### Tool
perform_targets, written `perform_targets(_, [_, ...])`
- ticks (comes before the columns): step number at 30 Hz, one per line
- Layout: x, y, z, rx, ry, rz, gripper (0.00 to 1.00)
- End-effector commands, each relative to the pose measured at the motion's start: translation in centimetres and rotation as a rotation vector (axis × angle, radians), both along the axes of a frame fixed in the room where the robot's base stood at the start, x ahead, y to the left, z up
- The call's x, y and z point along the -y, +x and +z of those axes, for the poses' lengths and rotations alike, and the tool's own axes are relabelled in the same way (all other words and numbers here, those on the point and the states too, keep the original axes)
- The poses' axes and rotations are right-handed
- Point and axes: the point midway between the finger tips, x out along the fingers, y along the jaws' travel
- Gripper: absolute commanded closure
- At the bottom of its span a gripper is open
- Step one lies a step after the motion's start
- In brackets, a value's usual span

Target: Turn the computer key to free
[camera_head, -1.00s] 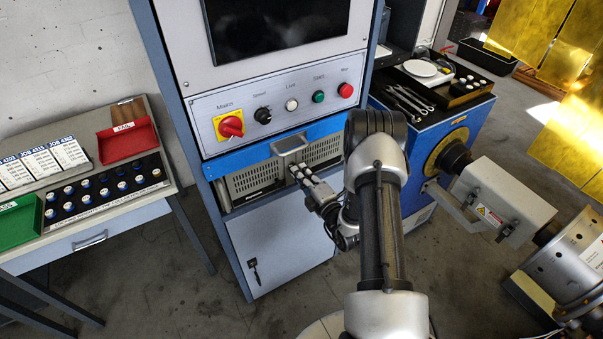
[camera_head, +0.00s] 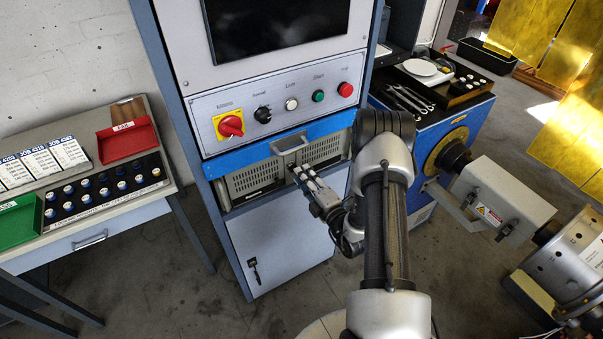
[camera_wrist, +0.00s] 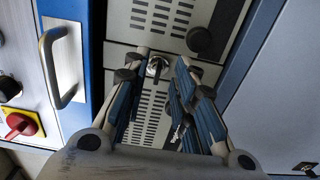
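The computer (camera_head: 250,181) is a light grey unit with vent slots, set in the blue cabinet under a metal handle. In the wrist view its vented front (camera_wrist: 160,20) faces my gripper (camera_wrist: 164,62). A small silver key switch (camera_wrist: 156,66) shows between my fingertips. My two blue-padded fingers stand apart on either side of it, and contact cannot be told. In the head view my gripper (camera_head: 298,171) is at the computer's front and hides the key. The key's angle is unclear.
The metal handle (camera_head: 289,143) sticks out just above my gripper. Above it is a control panel with a red main switch (camera_head: 230,126) and several buttons. A round dark knob (camera_wrist: 199,39) is close to the fingers. The cabinet door (camera_head: 275,245) is below.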

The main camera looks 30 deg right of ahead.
Motion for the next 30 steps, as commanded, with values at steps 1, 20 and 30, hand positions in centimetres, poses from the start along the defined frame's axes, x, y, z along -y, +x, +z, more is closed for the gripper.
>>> perform_targets(1, [0.2, -1.2, -0.1, -0.003, 0.004, -0.004, 0.75])
perform_targets(20, [0.3, -9.6, 0.0, -0.001, 0.001, -0.001, 0.75])
perform_targets(30, [0.3, -9.6, 0.0, 0.0, 0.001, 0.0, 0.75])
